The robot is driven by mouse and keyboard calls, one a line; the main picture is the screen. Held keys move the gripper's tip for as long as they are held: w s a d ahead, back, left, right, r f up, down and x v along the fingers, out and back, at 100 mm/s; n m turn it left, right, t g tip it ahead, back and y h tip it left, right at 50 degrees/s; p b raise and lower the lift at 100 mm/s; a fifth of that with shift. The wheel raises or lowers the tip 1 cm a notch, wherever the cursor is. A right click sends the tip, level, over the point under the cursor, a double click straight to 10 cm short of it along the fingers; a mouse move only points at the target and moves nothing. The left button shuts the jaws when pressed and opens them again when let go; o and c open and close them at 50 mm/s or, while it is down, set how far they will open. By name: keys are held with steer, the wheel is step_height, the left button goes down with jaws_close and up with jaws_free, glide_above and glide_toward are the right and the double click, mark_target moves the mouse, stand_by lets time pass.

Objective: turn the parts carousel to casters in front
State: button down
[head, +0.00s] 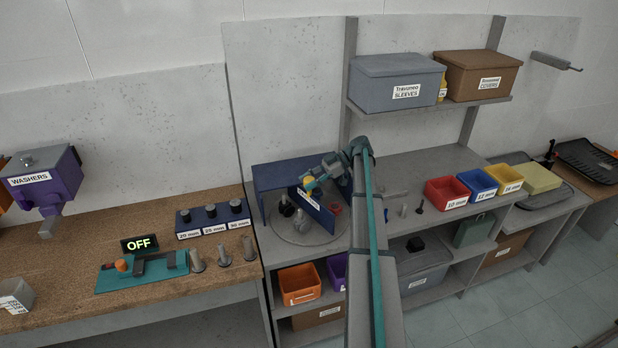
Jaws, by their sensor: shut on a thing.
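The parts carousel is a round grey turntable (284,233) with upright blue dividers (268,178), on the grey bench left of the shelf post. My gripper (309,186) comes in from the right above it and is shut on a small orange-yellow knob (309,183) at the top of a divider. A white label (308,198) shows on that divider, too small to read. Dark grey parts, possibly casters (287,208), stand in the compartment facing front left. A red part (335,209) sits in the compartment to the right. My arm hides the carousel's right edge.
Small loose parts (404,210) stand on the bench right of my arm, before red (446,193), blue (478,184) and yellow bins (503,179). A wooden bench (80,261) with a teal fixture (145,271) lies left. Grey and brown boxes fill the upper shelf (430,105).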

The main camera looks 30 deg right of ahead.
stand_by(0.3)
steer(key=c, duration=0.6)
jaws_free()
steer(key=shift+c, duration=0.2)
